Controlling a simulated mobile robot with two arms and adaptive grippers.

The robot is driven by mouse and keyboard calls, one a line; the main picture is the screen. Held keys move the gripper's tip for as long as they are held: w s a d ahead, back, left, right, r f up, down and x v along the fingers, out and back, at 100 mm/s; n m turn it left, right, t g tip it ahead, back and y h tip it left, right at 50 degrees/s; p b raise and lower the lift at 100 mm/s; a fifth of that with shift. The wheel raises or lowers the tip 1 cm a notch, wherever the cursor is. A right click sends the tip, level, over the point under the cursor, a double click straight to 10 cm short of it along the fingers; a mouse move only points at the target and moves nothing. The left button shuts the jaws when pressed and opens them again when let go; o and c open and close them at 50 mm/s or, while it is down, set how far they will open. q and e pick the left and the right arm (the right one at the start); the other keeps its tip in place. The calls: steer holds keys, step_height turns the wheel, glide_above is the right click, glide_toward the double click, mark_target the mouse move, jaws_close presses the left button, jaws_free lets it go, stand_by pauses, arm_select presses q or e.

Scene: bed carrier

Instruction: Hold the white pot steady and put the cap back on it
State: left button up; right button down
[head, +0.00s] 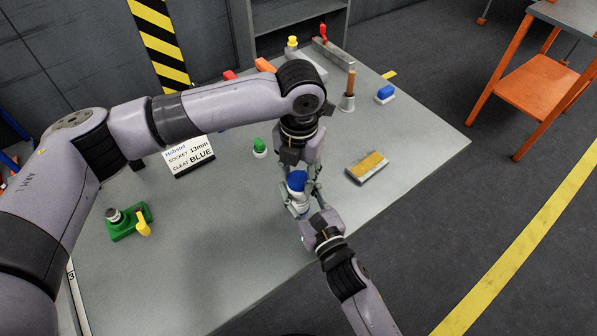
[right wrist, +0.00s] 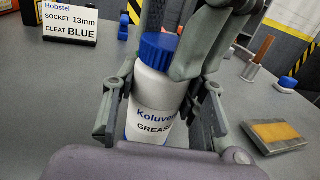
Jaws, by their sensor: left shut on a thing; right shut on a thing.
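The white pot (right wrist: 153,95) stands upright in the right wrist view, with "Koluve…" and "GREASE" on its label. It also shows in the head view (head: 299,208). The blue cap (right wrist: 160,50) is on the pot's mouth; I cannot tell whether it is screwed down. It shows in the head view too (head: 296,181). My right gripper (head: 304,203) comes from the near side and is shut on the pot's body. My left gripper (head: 303,176) reaches down from above and is shut on the cap, its fingers partly hiding it.
A green-capped item (head: 259,148) and a sign card (head: 189,155) stand left of the pot. A yellow-topped block (head: 367,167) lies to the right. A green fixture (head: 127,222) sits at the table's left. The table (head: 215,260) is bare at the front.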

arm_select(q)
steer(key=m, duration=0.6)
steer(key=shift+r+m, duration=0.1)
steer(key=shift+m, duration=0.2)
steer(key=m, duration=0.2)
steer(key=shift+m, duration=0.3)
steer(key=o, duration=0.7)
steer(key=shift+c, duration=0.2)
steer(key=shift+r, duration=2.15)
